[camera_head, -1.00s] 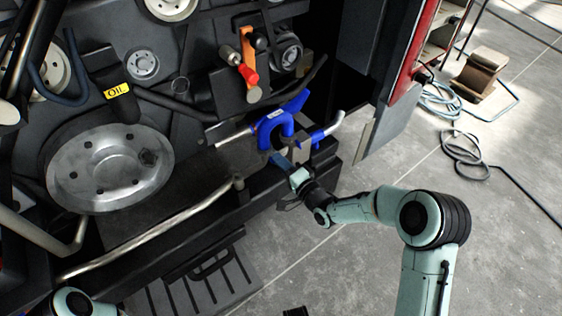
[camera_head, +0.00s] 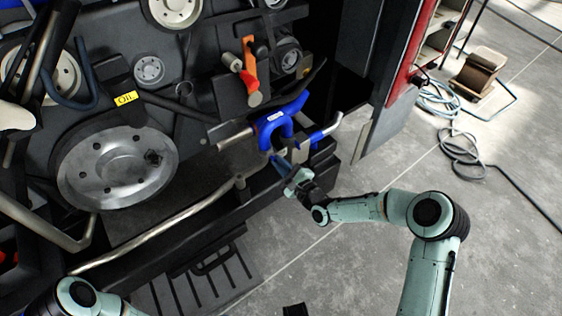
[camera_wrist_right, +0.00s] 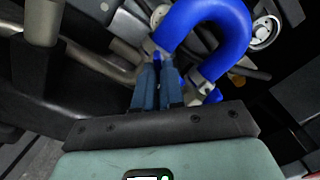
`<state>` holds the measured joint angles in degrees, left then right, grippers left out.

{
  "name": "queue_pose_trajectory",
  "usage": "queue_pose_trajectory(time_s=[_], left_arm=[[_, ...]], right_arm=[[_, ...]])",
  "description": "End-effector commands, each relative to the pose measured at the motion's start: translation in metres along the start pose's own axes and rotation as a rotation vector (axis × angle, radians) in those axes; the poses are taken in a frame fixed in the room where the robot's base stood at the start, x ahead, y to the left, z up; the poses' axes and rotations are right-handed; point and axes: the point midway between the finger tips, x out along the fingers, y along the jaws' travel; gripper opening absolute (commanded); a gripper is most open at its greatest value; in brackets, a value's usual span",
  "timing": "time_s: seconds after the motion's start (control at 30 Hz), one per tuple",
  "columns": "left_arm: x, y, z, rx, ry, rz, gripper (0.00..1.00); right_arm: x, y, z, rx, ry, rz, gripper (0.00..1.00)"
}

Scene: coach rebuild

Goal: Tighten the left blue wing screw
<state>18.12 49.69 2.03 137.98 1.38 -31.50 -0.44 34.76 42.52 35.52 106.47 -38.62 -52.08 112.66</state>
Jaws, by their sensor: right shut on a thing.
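A blue U-shaped hose (camera_head: 273,124) sits on the front of the engine, with metal pipes at both sides. It fills the top of the right wrist view (camera_wrist_right: 228,28). My right gripper (camera_head: 279,160) reaches in from the right, just below the hose. In the right wrist view its two blue-grey fingers (camera_wrist_right: 156,66) are close together, shut on a small blue piece (camera_wrist_right: 156,57), which looks like the left blue wing screw. The fingers hide most of it, so its turn angle cannot be told. My left arm shows at the bottom left; its gripper is not seen.
A large metal pulley (camera_head: 117,168) and an orange-handled part (camera_head: 250,68) are on the engine. A long metal pipe (camera_head: 165,230) runs along its lower front. A red-edged panel (camera_head: 412,45) stands at right. The grey floor below my right arm is mostly clear.

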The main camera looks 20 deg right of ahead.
Motion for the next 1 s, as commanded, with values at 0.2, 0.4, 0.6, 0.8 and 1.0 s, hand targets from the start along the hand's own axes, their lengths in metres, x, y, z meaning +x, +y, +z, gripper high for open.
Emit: queue_pose_trajectory(time_s=[0.2,0.4,0.6,0.8,1.0], left_arm=[[-0.007,0.003,0.009,0.002,-0.026,0.002,0.95],[-0.01,0.004,0.014,0.003,-0.04,0.002,0.95],[-0.012,0.004,0.016,0.004,-0.048,0.003,0.95],[-0.013,0.004,0.017,0.004,-0.051,0.003,0.95],[-0.013,0.004,0.018,0.004,-0.052,0.003,0.95]], right_arm=[[-0.001,0.001,0.001,0.199,-0.001,0.002,0.0],[-0.001,0.002,0.001,0.346,-0.001,0.002,0.0],[0.0,0.002,0.001,0.445,-0.002,0.002,0.0],[0.0,0.002,0.002,0.498,-0.002,0.002,0.0],[0.0,0.002,0.002,0.515,-0.002,0.002,0.0]])
